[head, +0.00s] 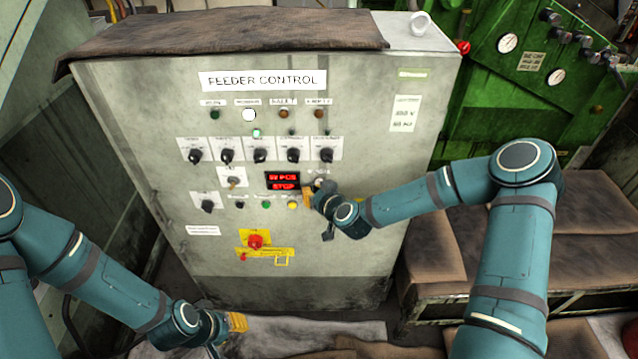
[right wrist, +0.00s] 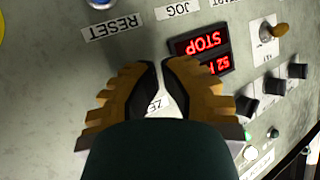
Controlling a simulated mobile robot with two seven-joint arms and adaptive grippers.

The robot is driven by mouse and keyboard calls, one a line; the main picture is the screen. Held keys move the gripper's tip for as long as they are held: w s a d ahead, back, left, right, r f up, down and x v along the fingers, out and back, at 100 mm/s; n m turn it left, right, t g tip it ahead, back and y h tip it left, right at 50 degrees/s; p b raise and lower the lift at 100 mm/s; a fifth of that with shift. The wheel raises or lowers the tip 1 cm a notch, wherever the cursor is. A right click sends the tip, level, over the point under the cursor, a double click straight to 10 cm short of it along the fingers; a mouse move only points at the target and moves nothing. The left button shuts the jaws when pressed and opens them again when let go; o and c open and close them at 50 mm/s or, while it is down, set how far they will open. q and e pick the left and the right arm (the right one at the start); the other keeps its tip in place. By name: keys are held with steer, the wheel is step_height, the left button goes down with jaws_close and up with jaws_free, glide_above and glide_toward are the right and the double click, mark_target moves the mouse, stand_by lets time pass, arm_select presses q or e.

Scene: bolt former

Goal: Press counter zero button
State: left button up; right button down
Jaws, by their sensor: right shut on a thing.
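The grey feeder control cabinet (head: 140,130) stands in the middle of the head view. My right gripper (head: 312,196) is at its panel, just right of and below the red counter display (head: 282,181). In the right wrist view its two yellow-and-black fingers (right wrist: 161,66) are closed in to a narrow gap over the panel. A partly covered label reading "ZE" (right wrist: 156,103) shows between them. The counter zero button itself is hidden by the fingers. My left gripper (head: 238,322) is low in front of the cabinet, away from the panel; its finger gap is not clear.
The RESET label (right wrist: 114,27) and a blue button (right wrist: 100,3) are close to my right fingers. Several black knobs (head: 259,156) and a red emergency stop (head: 255,242) are on the panel. A green machine (head: 500,100) stands behind, with brown-covered benches (head: 570,215) at the right.

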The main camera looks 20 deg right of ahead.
steer(key=shift+w+d, duration=0.1)
steer(key=shift+w, duration=0.3)
stand_by(0.8)
steer(key=shift+s+a+b, duration=0.2)
steer(key=shift+s+b, duration=0.15)
steer(key=shift+s, duration=0.45)
steer(key=shift+s+a, duration=0.25)
steer(key=shift+s, duration=0.55)
steer(key=shift+s+a, duration=0.2)
steer(key=shift+s, duration=0.6)
steer(key=shift+s+a, duration=0.25)
steer(key=shift+s, duration=0.55)
